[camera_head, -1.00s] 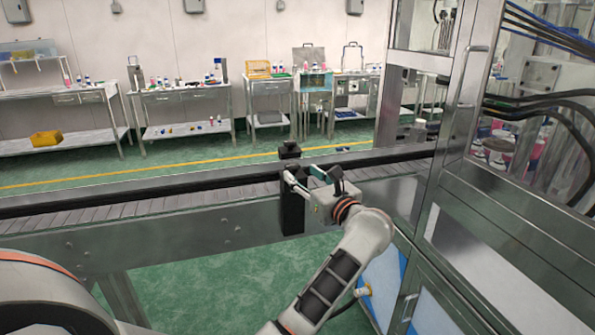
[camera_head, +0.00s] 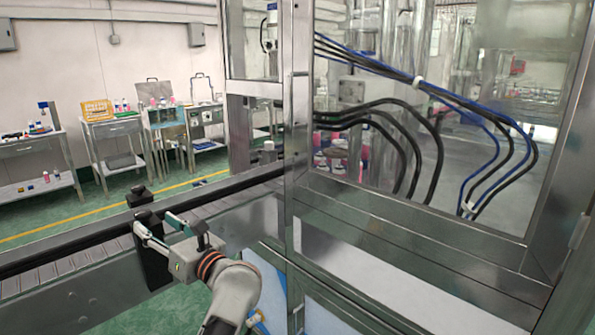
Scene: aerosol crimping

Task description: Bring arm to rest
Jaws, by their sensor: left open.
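My left gripper (camera_head: 155,222) is in the lower left of the head view, over the near side of the conveyor (camera_head: 60,265). The fingers point up and left, beside a black post (camera_head: 152,268) at the conveyor's near edge. I cannot tell whether they touch the post. My right gripper is out of view.
A metal-framed machine cabinet (camera_head: 420,240) with clear panels, cables and pink-and-white containers inside fills the right, close to my left arm. Workbenches (camera_head: 115,130) with small items stand along the back wall. Green floor lies between them and the conveyor.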

